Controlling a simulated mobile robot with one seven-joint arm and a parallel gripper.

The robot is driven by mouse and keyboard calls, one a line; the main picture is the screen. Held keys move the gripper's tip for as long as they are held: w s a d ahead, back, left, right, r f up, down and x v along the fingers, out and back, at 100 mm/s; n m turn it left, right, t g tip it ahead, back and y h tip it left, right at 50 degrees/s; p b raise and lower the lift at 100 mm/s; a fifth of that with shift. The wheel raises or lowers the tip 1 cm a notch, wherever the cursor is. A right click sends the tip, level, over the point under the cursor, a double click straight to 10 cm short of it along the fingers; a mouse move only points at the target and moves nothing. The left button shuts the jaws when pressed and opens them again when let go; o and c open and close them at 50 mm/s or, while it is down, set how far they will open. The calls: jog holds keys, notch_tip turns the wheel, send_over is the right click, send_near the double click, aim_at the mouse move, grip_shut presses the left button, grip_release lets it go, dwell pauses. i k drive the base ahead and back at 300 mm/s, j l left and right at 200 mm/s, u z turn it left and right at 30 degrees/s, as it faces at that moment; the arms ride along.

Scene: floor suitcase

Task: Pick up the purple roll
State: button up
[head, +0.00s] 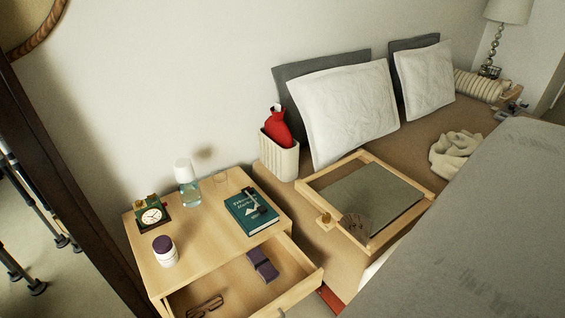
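A dark purple item (262,265) lies inside the open top drawer (310,281) of the wooden nightstand, toward the drawer's right half. It looks like a small folded or rolled piece with a lengthwise seam; I cannot tell which. A white jar with a purple lid (165,250) stands on the nightstand top at the front left. My gripper is not in view.
Glasses (205,307) lie in the drawer's left part. The nightstand top (215,233) holds a clock (152,216), a bottle (187,184) and a green book (251,211). A wooden tray (405,232) lies to the right, near a large grey surface (480,240).

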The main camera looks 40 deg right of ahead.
aim_at(262, 265)
jog(key=k+l+z, duration=0.1)
jog(key=k+z, duration=0.3)
jog(key=k+l+z, duration=0.2)
jog(key=k+z, duration=0.15)
jog(key=i+j+z, duration=0.1)
jog(key=i+z, duration=0.3)
jog(key=i+j+z, duration=0.75)
jog(key=i+l, duration=0.05)
jog(key=l, duration=0.05)
